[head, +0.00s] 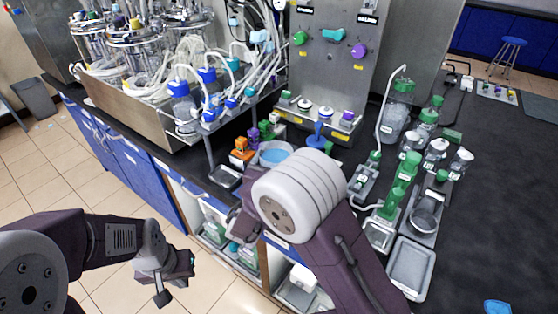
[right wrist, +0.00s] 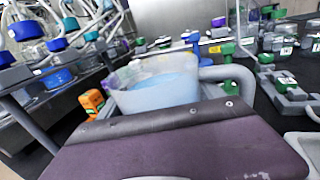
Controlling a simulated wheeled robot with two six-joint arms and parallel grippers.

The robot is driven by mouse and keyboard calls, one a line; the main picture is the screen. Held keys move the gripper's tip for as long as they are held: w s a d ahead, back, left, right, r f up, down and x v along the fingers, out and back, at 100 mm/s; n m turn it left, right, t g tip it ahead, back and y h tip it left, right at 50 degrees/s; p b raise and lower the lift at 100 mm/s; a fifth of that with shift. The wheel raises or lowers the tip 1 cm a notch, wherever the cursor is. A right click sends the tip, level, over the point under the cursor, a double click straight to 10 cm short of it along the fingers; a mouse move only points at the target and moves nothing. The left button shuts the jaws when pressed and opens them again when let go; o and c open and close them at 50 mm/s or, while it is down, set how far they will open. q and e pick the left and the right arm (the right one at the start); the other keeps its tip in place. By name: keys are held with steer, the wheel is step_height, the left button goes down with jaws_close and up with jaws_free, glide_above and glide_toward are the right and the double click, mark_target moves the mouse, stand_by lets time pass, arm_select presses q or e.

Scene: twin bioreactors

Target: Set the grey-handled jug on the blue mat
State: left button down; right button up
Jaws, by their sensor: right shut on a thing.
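The grey-handled jug (head: 274,155) is translucent with blue liquid inside. In the head view it stands out behind my right arm, its handle hidden. In the right wrist view the jug (right wrist: 160,92) is just beyond the purple gripper body, looking close to upright, with its grey handle (right wrist: 240,78) curving to the right. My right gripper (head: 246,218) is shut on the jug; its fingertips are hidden. My left gripper (head: 174,280) is over the floor, away from the counter; its jaw opening is unclear. A small blue patch (head: 497,307) at the bottom right edge may be the blue mat, mostly cut off.
An orange object (head: 241,149) and purple-topped items are beside the jug. Green-capped bottles (head: 398,110) and a grey tray (head: 410,268) stand right of my arm. Tubed vessels (head: 130,45) fill the back left. The black counter (head: 500,220) at right is mostly clear.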

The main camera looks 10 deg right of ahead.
steer(key=shift+w+f, duration=0.1)
steer(key=shift+f, duration=0.75)
steer(key=shift+f, duration=0.1)
steer(key=o, duration=2.1)
